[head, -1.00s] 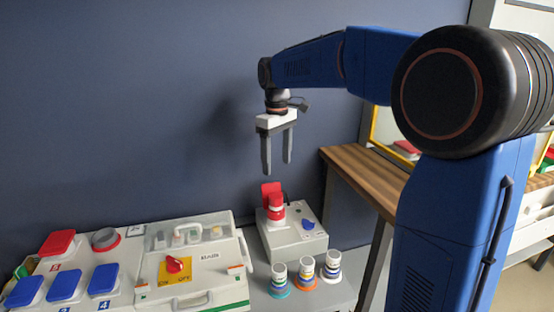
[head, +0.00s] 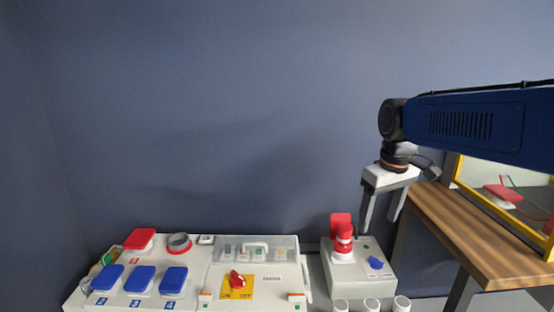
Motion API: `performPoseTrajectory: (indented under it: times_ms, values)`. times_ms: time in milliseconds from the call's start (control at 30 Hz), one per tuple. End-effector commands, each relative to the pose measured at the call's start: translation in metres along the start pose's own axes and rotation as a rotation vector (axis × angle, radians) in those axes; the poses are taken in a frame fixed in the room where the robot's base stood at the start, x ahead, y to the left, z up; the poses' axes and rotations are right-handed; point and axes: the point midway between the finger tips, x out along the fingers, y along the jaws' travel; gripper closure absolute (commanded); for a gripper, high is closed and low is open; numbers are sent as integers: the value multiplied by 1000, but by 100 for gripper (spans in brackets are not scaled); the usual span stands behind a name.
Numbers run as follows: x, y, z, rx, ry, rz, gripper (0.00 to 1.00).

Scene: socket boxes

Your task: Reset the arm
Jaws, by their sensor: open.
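My gripper (head: 379,217) hangs at the right of the head view, fingers pointing down. It is open, with nothing between its fingers. It is above and a little to the right of the small grey socket box (head: 358,281), apart from it as far as I can tell. A red plug (head: 344,238) stands upright in that box's socket, with a raised red lid (head: 340,222) behind it. A blue knob (head: 376,262) is on the box's right side.
A larger panel (head: 205,285) at left carries a red lid (head: 139,239), several blue lids (head: 140,279) and a red rotary switch (head: 238,280). White-topped plugs (head: 371,304) stand in front, cut by the frame's bottom edge. A wooden table (head: 480,240) is at right. The wall area above the panel is clear.

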Motion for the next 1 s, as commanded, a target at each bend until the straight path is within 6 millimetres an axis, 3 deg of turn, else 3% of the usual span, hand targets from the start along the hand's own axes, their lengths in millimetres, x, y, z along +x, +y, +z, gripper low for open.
performPoseTrajectory:
  times_ms: [33, 267, 600, 800, 1000]
  values:
    - [0, -3, 16, 20, 16, 6, 35]
    - [11, -15, 79, 126, 85, 28, 35]
    - [46, -37, 166, 277, 188, 51, 35]
    - [68, -47, 202, 345, 236, 59, 35]
    - [78, -50, 215, 372, 255, 61, 35]
